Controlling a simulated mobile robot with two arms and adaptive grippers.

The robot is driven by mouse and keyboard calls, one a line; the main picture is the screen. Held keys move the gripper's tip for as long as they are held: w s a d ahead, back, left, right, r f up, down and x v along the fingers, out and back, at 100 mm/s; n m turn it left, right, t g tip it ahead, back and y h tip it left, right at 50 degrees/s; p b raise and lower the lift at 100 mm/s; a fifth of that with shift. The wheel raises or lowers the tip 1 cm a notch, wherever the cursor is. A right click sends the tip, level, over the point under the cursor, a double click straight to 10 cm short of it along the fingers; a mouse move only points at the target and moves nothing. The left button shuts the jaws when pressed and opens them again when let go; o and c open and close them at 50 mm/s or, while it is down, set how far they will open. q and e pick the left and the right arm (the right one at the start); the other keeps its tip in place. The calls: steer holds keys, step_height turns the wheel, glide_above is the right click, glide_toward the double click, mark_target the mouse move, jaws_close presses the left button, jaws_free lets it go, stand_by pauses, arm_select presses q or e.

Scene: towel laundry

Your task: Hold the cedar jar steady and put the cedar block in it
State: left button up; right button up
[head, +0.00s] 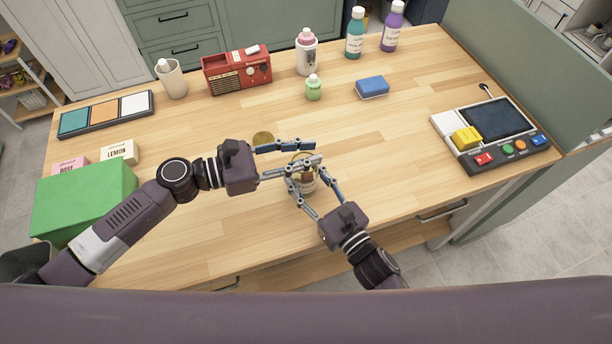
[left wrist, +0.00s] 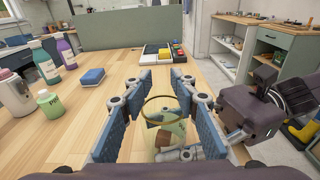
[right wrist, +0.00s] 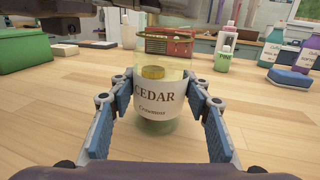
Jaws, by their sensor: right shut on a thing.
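The cedar jar (right wrist: 158,105) is clear glass with a white CEDAR label and stands upright on the table. My right gripper (right wrist: 158,92) is shut around its sides. In the head view the jar (head: 308,186) is partly covered by my grippers. The cedar block (left wrist: 157,138) shows brown inside the jar, below the rim, in the left wrist view; the label hides it in the right wrist view. My left gripper (head: 316,152) is open, with nothing between its fingers, above the jar's mouth. A round golden lid (head: 263,138) lies on the table behind the jar.
At left are a green box (head: 85,198), a LEMON box (head: 122,152) and a ROSE box (head: 68,166). A red radio (head: 237,70), bottles and a blue sponge (head: 372,87) stand at the back. A button console (head: 490,133) is at right. The table's middle right is clear.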

steer(key=shift+w+a+f, duration=0.15)
steer(key=shift+w+a, duration=0.05)
steer(key=shift+d, duration=0.15)
arm_select(q)
steer(key=v, duration=1.2)
arm_select(e)
steer(key=o, duration=1.4)
steer(key=shift+s, duration=0.1)
steer(key=v, duration=1.2)
